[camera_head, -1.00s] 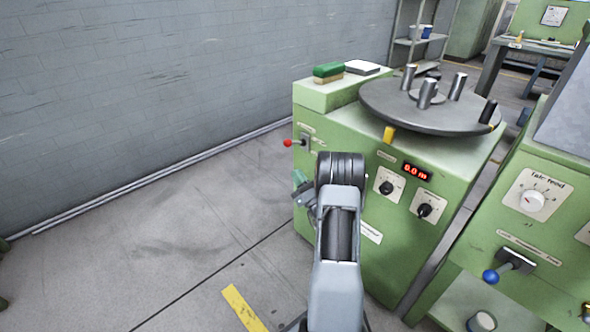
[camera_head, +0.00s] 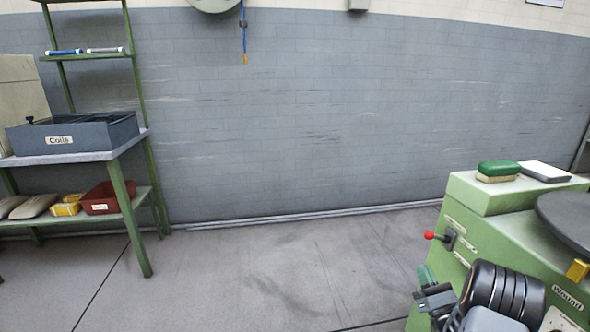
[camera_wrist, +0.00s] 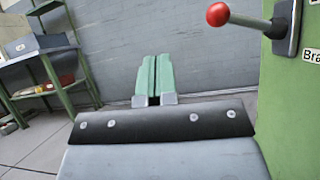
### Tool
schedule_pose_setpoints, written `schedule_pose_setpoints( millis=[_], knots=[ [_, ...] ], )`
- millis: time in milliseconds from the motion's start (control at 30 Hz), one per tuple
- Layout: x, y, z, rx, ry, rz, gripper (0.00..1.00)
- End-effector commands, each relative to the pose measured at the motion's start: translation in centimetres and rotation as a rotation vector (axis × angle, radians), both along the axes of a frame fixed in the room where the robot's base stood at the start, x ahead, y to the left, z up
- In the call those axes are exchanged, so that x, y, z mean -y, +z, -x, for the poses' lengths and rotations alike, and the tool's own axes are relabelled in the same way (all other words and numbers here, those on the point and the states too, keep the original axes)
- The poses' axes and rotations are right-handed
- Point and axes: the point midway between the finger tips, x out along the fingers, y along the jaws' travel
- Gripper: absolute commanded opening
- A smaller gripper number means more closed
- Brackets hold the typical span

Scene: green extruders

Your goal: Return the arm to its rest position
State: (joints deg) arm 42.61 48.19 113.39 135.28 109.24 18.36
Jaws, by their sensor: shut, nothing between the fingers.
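My gripper shows in the wrist view (camera_wrist: 152,78) with its two green fingers pressed together, shut and empty. In the head view my gripper (camera_head: 427,280) is at the lower right, just left of the green machine (camera_head: 490,200). My dark wrist and grey arm link cover part of the machine's front. In the wrist view a lever with a red knob (camera_wrist: 218,14) stands at the upper right, apart from my fingers. The same red-knobbed lever (camera_head: 429,235) is on the machine's left side in the head view.
A green shelf rack (camera_head: 120,190) at the left bears a grey "Coils" box (camera_head: 100,133) and a red bin (camera_head: 105,198). The floor (camera_head: 290,265) between rack and machine is clear. A sponge (camera_head: 498,171) and a white block (camera_head: 544,171) lie on the machine. A grey wall (camera_head: 300,120) stands behind.

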Motion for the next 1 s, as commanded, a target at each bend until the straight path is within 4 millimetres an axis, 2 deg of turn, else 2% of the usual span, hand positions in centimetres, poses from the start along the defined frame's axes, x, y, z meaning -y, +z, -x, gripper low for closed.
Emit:
schedule_pose_setpoints(
  millis=[33, 67, 167, 200, 267, 300, 367, 400, 500, 600, 733, 833, 1000],
  knots=[
    [-1.9, 3.1, -0.6, -0.01, 0.063, 0.039, 0.0],
    [-3.2, 4.5, -0.9, -0.023, 0.108, 0.067, 0.0],
    [-8.9, 9.8, -1.3, -0.073, 0.292, 0.199, 0.0],
    [-11.5, 12.0, -1.2, -0.094, 0.374, 0.27, 0.0],
    [-15.4, 15.0, -0.4, -0.126, 0.499, 0.389, 0.0],
    [-18.0, 16.9, 0.4, -0.143, 0.581, 0.479, 0.0],
    [-21.7, 19.7, 2.2, -0.167, 0.707, 0.634, 0.0],
    [-24.0, 21.5, 3.8, -0.177, 0.79, 0.755, 0.0],
    [-28.3, 25.1, 8.2, -0.181, 0.975, 1.086, 0.0],
    [-30.1, 28.2, 12.6, -0.151, 1.108, 1.445, 0.0],
    [-29.7, 31.8, 16.9, -0.061, 1.202, 1.911, 0.0],
    [-28.5, 34.6, 18.7, 0.032, 1.211, 2.231, 0.0],
    [-26.4, 38.7, 19.8, 0.187, 1.155, 2.641, 0.0]
  ],
)
